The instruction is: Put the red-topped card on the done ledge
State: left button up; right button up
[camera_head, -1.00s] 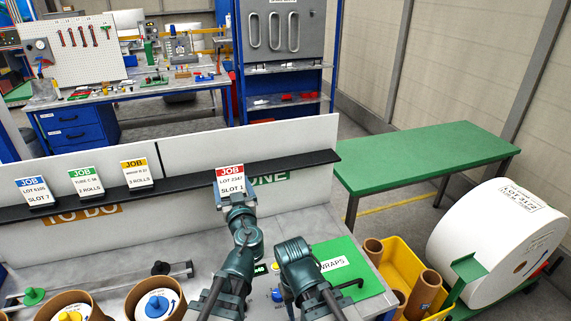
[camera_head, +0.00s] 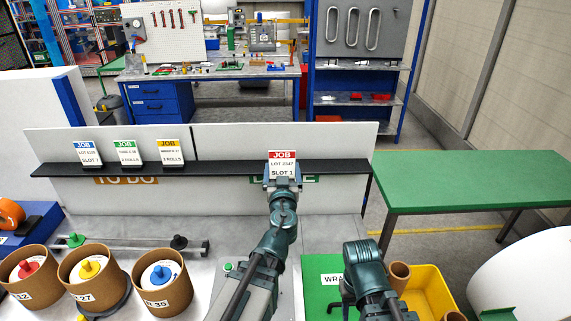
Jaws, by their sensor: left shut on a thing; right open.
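The red-topped card (camera_head: 282,166) reads JOB, LOT 2347, SLOT 1. It is upright at the black ledge, in front of the green DONE label (camera_head: 312,180), which it and my arm partly cover. My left gripper (camera_head: 281,181) is shut on the card's lower part. Whether the card's foot touches the done ledge (camera_head: 340,167) is hidden by the gripper. My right gripper (camera_head: 358,285) is low over the green WRAPS mat, apart from the card; its fingers are hard to make out.
Blue-, green- and yellow-topped cards (camera_head: 125,152) stand on the TO DO side of the ledge. Cardboard tubs (camera_head: 162,283) are at lower left. A yellow bin (camera_head: 428,290) and a large white roll (camera_head: 520,280) are at lower right. The ledge right of the card is clear.

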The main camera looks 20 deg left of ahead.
pick_arm(q)
jog(key=s+a+r+p, duration=0.2)
jog(key=a, duration=0.9)
jog(key=w+d, duration=0.2)
jog(key=w, duration=0.2)
jog(key=w+d+b, duration=0.1)
jog(key=w+d, duration=0.2)
jog(key=w, duration=0.2)
jog(key=w+d+f, duration=0.1)
jog(key=w+d, duration=0.1)
jog(key=w, duration=0.2)
jog(key=shift+w+d+f+b, duration=0.1)
jog(key=shift+w+d+b, duration=0.15)
jog(key=shift+w+b, duration=0.15)
jog(key=shift+w+d+f, duration=0.1)
jog(key=shift+w+d, duration=0.15)
jog(key=shift+w, duration=0.15)
notch_tip(320, 180, down, 4)
jog(key=b, duration=0.4)
jog(key=shift+s+a, duration=0.1)
jog(key=shift+s, duration=0.05)
jog(key=shift+r, duration=0.25)
pick_arm(e)
notch_tip(320, 180, down, 3)
